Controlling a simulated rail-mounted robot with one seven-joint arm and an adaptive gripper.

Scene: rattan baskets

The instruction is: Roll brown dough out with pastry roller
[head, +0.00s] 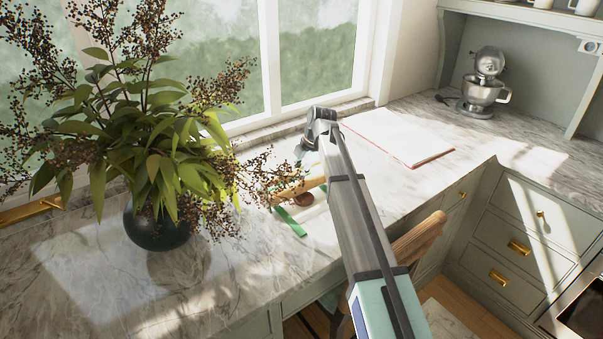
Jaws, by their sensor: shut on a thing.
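The pastry roller (286,193) is a light wooden cylinder on the counter by the window, partly hidden by plant sprigs and my arm. The brown dough (302,200) shows as a small brown patch just in front of the roller; I cannot tell whether they touch. A white and green mat or board (291,223) lies at the dough, mostly covered by my arm. My gripper (299,164) points down just above the roller and is shut on it; its fingertips are small and partly hidden.
A dark vase (155,229) with a spreading leafy plant stands left, its sprigs close to the roller. A white sheet or board with a red edge (398,137) lies right of my arm. A mixer (484,88) stands far right. A wooden chair (418,240) is at the counter's front edge.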

